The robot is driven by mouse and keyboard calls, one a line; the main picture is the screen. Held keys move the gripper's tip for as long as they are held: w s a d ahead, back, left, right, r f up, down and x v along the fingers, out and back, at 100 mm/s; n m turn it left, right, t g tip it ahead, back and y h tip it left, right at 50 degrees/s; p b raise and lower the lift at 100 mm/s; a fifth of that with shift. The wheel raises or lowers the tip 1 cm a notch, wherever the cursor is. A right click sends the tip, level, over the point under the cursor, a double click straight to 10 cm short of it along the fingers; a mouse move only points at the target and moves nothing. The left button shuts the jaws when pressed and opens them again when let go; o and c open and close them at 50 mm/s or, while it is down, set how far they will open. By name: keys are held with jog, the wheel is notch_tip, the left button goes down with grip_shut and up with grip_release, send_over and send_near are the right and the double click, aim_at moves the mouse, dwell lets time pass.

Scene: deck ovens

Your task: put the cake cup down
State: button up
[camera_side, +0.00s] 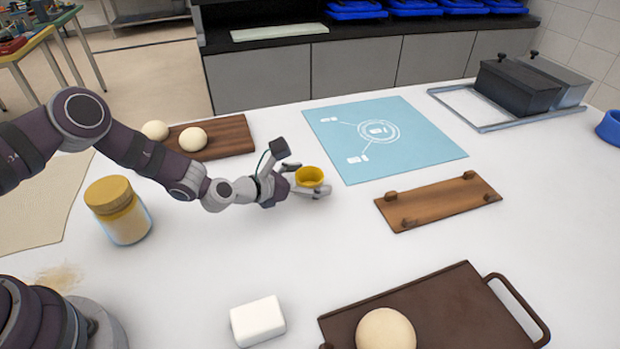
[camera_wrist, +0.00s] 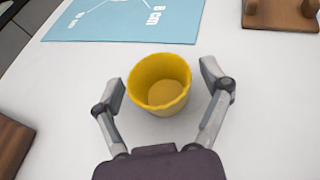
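The yellow cake cup (camera_side: 309,177) is upright at the end of my arm, above or on the white table. In the wrist view the cup (camera_wrist: 160,82) shows its open top and looks empty inside. My gripper (camera_side: 304,182) is around it, also seen in the wrist view (camera_wrist: 162,80) with one finger on each side. The fingers are spread, with a narrow gap between each finger and the cup wall. The cup's base is partly hidden by a finger in the side view, but it appears to stand on the table.
A blue printed mat (camera_side: 385,138) lies behind the cup. A wooden board with small feet (camera_side: 437,203) is to the right. A jar (camera_side: 118,210) stands left, and a white block (camera_side: 257,321) and dark tray (camera_side: 455,315) are in front. Table around the cup is clear.

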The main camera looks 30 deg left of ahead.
jog(key=shift+r, duration=0.1)
jog(key=v, duration=1.1)
jog(key=shift+s+a+r, duration=0.1)
jog(key=shift+s+a, duration=0.05)
jog(key=shift+s, duration=0.1)
jog(key=shift+s+r, duration=0.1)
jog(key=shift+r, duration=0.05)
jog(key=s+d+r+m+g+h, duration=0.35)
jog(key=r+m+g, duration=0.2)
jog(key=m, duration=1.35)
jog(key=s+a+r+m+g+y, duration=0.1)
jog(key=s+a+r+m+y, duration=0.7)
jog(key=s+a+r+m, duration=0.2)
jog(key=s+a+m, duration=0.1)
jog(key=s+m, duration=0.1)
jog(key=shift+s+a+m, duration=0.3)
jog(key=shift+s+a, duration=0.05)
jog(key=shift+a, duration=0.05)
